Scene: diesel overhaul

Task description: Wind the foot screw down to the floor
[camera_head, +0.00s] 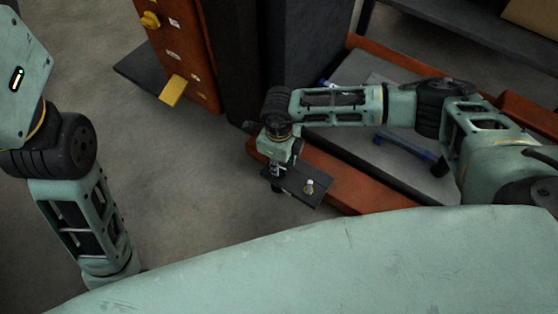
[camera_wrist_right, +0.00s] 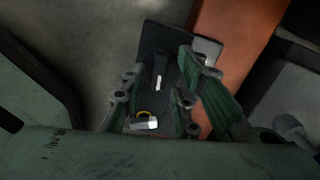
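A dark flat foot plate (camera_head: 318,179) sticks out beside the orange frame, low over the floor. A small pale screw head (camera_head: 309,187) stands on it toward its right end. My right gripper (camera_head: 275,163) points down at the plate's left part. In the right wrist view my right gripper's (camera_wrist_right: 163,82) green fingers are apart over the dark plate (camera_wrist_right: 152,37). A short dark piece with a pale end (camera_wrist_right: 160,78) shows between them, and a pale metal piece (camera_wrist_right: 145,123) with a yellow ring lies nearer the wrist. The screw's lower end is hidden. My left gripper is out of frame.
The orange frame (camera_head: 370,198) runs beside the plate, with a grey bed (camera_head: 405,160) holding a blue-handled tool (camera_head: 405,147). An orange cabinet (camera_head: 183,55) with a yellow knob and yellow tab stands at the upper left. The grey floor (camera_head: 190,180) left of my right gripper is clear.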

